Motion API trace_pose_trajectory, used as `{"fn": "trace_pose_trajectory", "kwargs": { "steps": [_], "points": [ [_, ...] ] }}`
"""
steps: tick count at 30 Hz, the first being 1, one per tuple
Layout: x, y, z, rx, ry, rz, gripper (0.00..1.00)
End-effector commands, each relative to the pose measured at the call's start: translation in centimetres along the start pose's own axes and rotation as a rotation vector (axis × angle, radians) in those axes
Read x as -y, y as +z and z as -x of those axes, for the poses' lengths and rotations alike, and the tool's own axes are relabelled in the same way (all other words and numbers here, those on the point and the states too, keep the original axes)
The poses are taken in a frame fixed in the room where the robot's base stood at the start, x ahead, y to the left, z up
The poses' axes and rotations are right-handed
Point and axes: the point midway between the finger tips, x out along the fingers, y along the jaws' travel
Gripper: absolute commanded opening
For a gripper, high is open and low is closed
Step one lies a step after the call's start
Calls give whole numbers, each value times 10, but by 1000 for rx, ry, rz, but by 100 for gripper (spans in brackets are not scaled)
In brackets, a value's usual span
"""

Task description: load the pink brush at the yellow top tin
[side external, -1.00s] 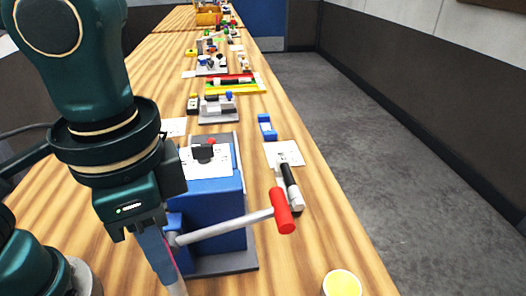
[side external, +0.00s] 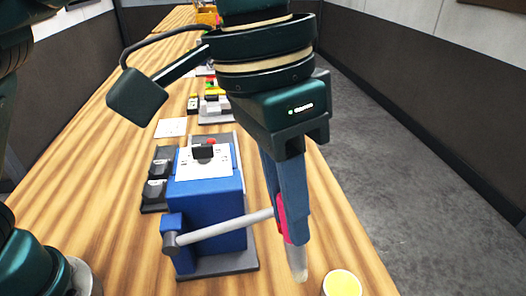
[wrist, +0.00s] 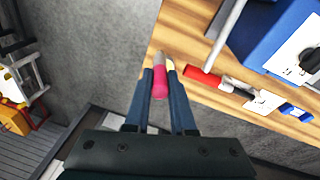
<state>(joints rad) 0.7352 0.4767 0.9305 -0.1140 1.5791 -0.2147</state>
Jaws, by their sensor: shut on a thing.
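My gripper (side external: 290,222) is shut on the pink brush (side external: 282,217), which hangs with its pale tip pointing down. The brush also shows between the fingers in the wrist view (wrist: 160,85). The yellow top tin (side external: 342,283) stands near the table's right edge at the bottom of the side view, partly cut off by the frame. The brush tip is a little left of the tin and apart from it, seemingly above the table.
A blue machine (side external: 208,215) with a grey lever (side external: 225,230) stands left of my gripper. Its red handle (wrist: 201,76) shows in the wrist view. Black switches (side external: 158,180) sit at its left. The table edge and grey floor (side external: 400,200) lie to the right.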

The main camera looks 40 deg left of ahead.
Motion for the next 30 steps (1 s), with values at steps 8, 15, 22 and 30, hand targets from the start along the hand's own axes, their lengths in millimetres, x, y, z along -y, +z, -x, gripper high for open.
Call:
{"fn": "trace_pose_trajectory", "kwargs": {
  "steps": [8,15,22,30],
  "points": [
    [-1,-37,-10,-26,27,9,0],
    [-1,-46,-14,-37,37,13,0],
    [0,-50,-16,-43,42,17,0],
    [3,-57,-22,-53,50,25,0]
  ]
}}
